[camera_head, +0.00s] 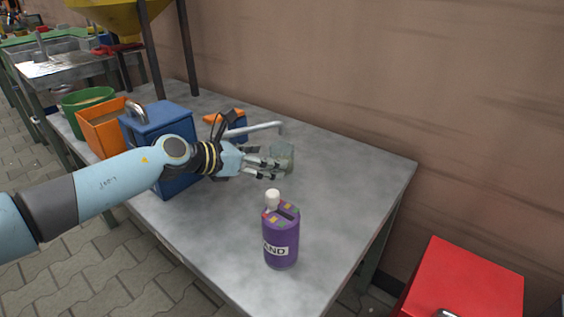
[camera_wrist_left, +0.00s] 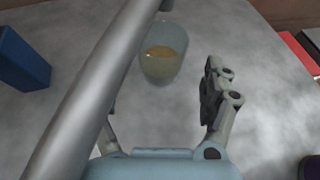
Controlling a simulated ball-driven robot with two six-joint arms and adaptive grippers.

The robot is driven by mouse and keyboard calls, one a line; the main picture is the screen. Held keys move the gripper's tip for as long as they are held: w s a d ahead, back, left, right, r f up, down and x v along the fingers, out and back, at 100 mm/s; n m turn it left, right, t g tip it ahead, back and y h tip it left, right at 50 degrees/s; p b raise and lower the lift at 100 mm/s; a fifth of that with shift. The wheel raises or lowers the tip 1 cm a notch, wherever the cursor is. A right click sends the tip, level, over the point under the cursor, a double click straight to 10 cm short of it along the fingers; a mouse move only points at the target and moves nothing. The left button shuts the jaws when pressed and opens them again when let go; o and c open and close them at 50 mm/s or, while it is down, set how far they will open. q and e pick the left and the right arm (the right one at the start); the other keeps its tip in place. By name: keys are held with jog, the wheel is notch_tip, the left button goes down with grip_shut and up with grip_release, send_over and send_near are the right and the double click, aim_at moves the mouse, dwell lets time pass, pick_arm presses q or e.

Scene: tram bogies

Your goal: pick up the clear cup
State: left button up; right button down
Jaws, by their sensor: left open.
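The clear cup (camera_head: 281,157) stands on the grey metal table, just beyond the fingertips of my left gripper (camera_head: 272,168) in the head view. In the left wrist view the clear cup (camera_wrist_left: 163,52) shows a yellowish-brown patch inside it. My left gripper (camera_wrist_left: 160,105) is open with nothing between its fingers, and the cup lies ahead of them. A grey bar crosses the wrist view and hides one finger almost wholly and part of the cup's rim. My right gripper is not in view.
A purple bottle (camera_head: 281,236) with a white cap stands nearer the front. A blue box (camera_head: 163,124), an orange bin (camera_head: 101,131) and a green pot (camera_head: 86,98) are at the left. A red box (camera_head: 465,280) is off the table at the right. The table's right end (camera_head: 375,170) is clear.

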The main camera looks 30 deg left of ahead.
pick_arm(q)
jog(key=b+x, duration=0.1)
jog(key=x, duration=0.3)
jog(key=shift+w+d+f+b, duration=0.1)
jog(key=shift+w+f+b, duration=0.05)
jog(key=shift+f+b, duration=0.2)
jog(key=shift+w+d, duration=0.1)
jog(key=shift+w, duration=0.25)
jog(key=shift+c, duration=0.2)
jog(key=c, duration=1.1)
